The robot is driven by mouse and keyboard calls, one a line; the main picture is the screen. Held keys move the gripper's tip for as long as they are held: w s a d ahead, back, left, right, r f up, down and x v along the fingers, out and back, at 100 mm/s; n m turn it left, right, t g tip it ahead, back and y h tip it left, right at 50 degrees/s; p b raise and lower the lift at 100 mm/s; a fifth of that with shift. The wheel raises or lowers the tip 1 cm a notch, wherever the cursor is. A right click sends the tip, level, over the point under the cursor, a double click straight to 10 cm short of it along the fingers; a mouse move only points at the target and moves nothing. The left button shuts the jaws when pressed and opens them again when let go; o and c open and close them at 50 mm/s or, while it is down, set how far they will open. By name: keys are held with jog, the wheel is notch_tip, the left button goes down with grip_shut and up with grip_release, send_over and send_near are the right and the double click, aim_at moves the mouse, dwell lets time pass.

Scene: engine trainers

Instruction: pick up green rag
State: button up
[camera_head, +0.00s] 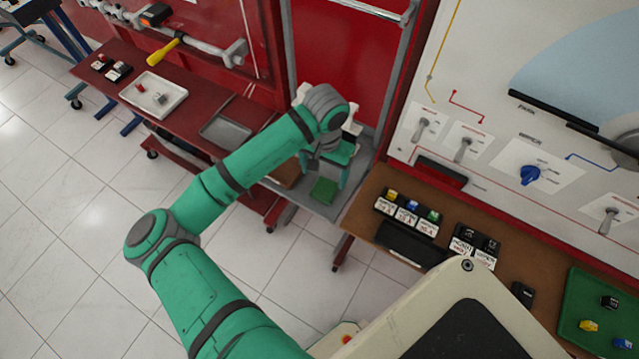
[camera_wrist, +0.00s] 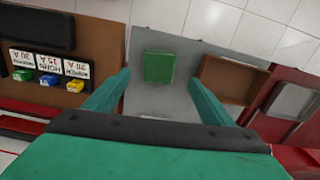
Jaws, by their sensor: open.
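The green rag (camera_head: 324,190) is a small folded square lying flat on a grey shelf (camera_head: 303,198) between the two benches. In the wrist view the rag (camera_wrist: 158,67) lies beyond my fingertips, roughly centred between them. My gripper (camera_wrist: 160,77) is open and empty, its two green fingers spread on either side of the rag's place in the picture. In the head view my gripper (camera_head: 327,170) hangs over the shelf near the rag, apart from it as far as I can see.
A brown tray (camera_wrist: 233,79) sits right of the rag in the wrist view. A brown bench (camera_head: 375,190) with relays stands right in the head view. A red bench (camera_head: 110,85) with a white tray (camera_head: 152,84) stands left. A red frame rises behind the shelf.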

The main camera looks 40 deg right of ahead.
aim_at(324, 188)
jog(key=f, duration=0.3)
jog(key=shift+s, duration=0.2)
jog(key=f, duration=0.5)
jog(key=shift+w+d, duration=0.1)
jog(key=shift+w, duration=0.1)
jog(key=shift+w+f, duration=0.1)
jog(key=shift+f, duration=0.05)
jog(key=shift+d, duration=0.1)
jog(key=c, duration=0.9)
jog(key=shift+c, duration=1.3)
